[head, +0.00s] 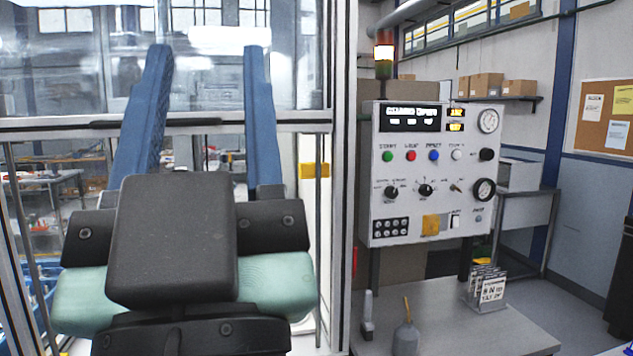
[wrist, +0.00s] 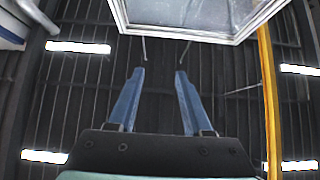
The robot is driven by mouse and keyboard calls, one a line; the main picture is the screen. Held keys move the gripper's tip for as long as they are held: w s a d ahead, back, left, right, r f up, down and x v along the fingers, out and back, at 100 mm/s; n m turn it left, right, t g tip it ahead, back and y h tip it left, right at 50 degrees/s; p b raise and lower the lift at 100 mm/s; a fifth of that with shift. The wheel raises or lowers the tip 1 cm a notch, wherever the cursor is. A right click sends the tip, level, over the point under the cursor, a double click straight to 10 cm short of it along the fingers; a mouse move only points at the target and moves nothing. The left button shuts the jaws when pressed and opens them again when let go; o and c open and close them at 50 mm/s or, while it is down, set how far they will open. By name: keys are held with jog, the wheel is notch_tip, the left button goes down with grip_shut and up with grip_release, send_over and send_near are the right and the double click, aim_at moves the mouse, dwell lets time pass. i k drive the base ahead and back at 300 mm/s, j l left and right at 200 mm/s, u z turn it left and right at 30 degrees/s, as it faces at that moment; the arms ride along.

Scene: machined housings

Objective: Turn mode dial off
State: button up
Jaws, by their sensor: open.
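A white control panel (head: 405,215) stands at the right in the head view. It carries a row of push buttons and, below them, several black knobs: a left dial (head: 391,193), a middle dial (head: 426,190) and a small switch (head: 456,188). The labels are too small to tell which is the mode dial. My gripper (head: 210,50) is raised at the left, its two blue fingers apart with nothing between them, well away from the panel. In the wrist view my gripper (wrist: 159,72) points up at the ceiling, and no panel shows there.
A framed glass guard (head: 345,150) stands between my gripper and the panel's left side. A grey table (head: 450,330) below the panel holds a grey bottle (head: 406,338) and a card stand (head: 487,290). A signal tower (head: 384,55) rises above the panel.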

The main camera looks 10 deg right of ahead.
aim_at(390, 192)
jog(key=i+l+z, duration=0.25)
jog(key=i+l, duration=0.5)
jog(key=l, duration=0.25)
jog(key=i+l+z, duration=0.3)
jog(key=i+l, duration=0.5)
